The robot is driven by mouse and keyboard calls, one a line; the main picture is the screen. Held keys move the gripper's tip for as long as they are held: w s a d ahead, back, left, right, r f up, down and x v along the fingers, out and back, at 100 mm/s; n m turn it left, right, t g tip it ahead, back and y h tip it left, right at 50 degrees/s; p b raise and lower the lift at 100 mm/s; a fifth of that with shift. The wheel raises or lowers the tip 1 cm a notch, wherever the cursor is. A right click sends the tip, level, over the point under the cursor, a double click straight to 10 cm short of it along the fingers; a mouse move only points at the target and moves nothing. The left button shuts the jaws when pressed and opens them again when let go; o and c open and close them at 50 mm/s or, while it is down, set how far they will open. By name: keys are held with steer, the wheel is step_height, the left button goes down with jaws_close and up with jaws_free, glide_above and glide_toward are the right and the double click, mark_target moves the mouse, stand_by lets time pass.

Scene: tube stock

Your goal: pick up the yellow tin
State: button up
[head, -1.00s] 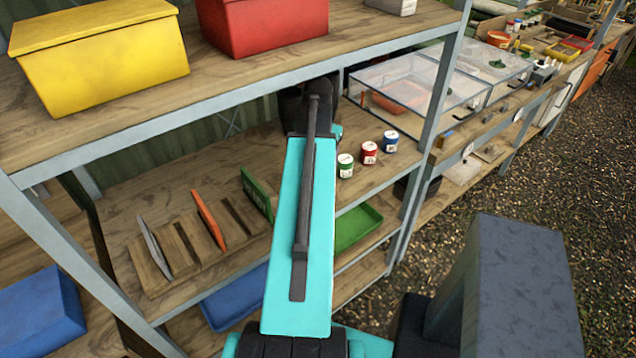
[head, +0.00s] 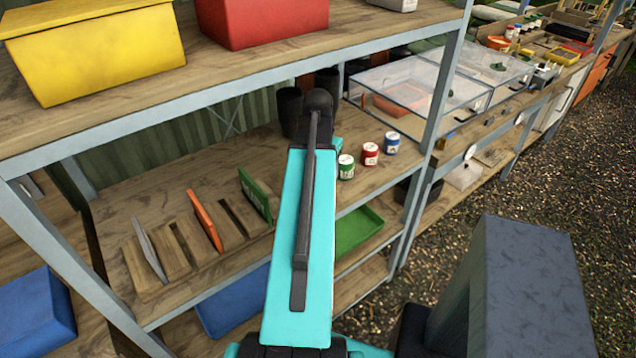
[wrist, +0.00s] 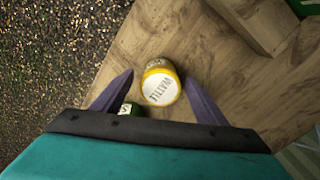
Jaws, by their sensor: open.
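The yellow tin (wrist: 161,84) shows in the wrist view with a white lid that reads "WATTLE". It lies between the two fingers of my gripper (wrist: 160,90), which are spread apart on either side of it. I cannot tell how far below the fingertips the tin is. In the head view my own arm hides the yellow tin and the gripper.
A green tin (wrist: 128,109) is close beside the yellow tin, near the left finger. In the head view green (head: 346,167), red (head: 370,154) and blue (head: 391,143) tins stand on the shelf. A slotted wooden rack (head: 150,282) stands left; a clear case (head: 410,92) stands right.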

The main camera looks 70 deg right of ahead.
steer(key=c, duration=1.2)
steer(key=shift+c, duration=0.2)
steer(key=shift+r, duration=0.2)
step_height(320, 180, up, 10)
steer(key=p, duration=0.7)
steer(key=shift+f, duration=0.15)
steer(key=shift+s, duration=0.1)
